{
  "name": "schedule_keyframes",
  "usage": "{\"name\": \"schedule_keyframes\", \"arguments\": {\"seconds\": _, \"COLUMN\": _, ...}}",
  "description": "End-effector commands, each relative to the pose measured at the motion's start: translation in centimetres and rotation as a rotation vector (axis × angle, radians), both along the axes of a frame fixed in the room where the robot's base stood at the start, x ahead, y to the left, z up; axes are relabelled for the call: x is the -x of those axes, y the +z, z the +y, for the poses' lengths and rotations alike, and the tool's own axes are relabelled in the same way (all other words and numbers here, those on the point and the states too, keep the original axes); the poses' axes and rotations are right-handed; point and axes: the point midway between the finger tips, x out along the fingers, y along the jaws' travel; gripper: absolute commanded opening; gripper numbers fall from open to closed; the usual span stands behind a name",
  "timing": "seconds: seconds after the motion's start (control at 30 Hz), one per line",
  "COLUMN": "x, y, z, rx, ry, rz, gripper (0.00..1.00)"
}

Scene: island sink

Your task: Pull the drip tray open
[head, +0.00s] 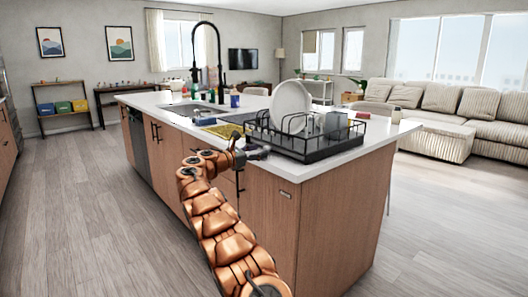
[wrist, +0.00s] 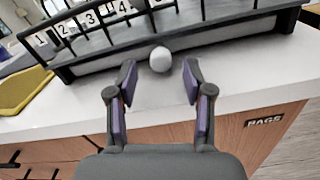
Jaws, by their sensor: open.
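The black dish rack (head: 310,140) stands on the white island counter, with plates in it. In the wrist view, a grey tray front (wrist: 225,38) shows low under the rack's black rail, probably the drip tray. A pale round knob (wrist: 160,59) sits at its near side; whether it is fixed to the tray is not clear. My gripper (wrist: 160,77) is open, its two fingers pointing toward the rack with the knob between and just beyond the tips. It appears not to touch the knob. In the head view, my gripper (head: 254,151) is at the counter's edge by the rack's left side.
A yellow cloth or mat (head: 222,130) lies left of the rack, near the sink (head: 190,111) and black faucet (head: 209,50). White plates (head: 290,104) stand in the rack. The counter edge (wrist: 60,125) and wooden cabinet front (wrist: 235,128) lie below the fingers.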

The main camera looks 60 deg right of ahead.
Motion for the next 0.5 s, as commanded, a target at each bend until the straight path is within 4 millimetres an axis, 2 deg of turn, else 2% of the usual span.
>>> {"name": "schedule_keyframes", "arguments": {"seconds": 0.2, "x": 0.5, "y": -0.2, "z": -2.0, "rx": -0.003, "ry": -0.001, "rz": -0.001, "gripper": 0.51}}
{"name": "schedule_keyframes", "arguments": {"seconds": 0.5, "x": 1.0, "y": -0.1, "z": -3.1, "rx": -0.002, "ry": -0.004, "rz": 0.000, "gripper": 0.51}}
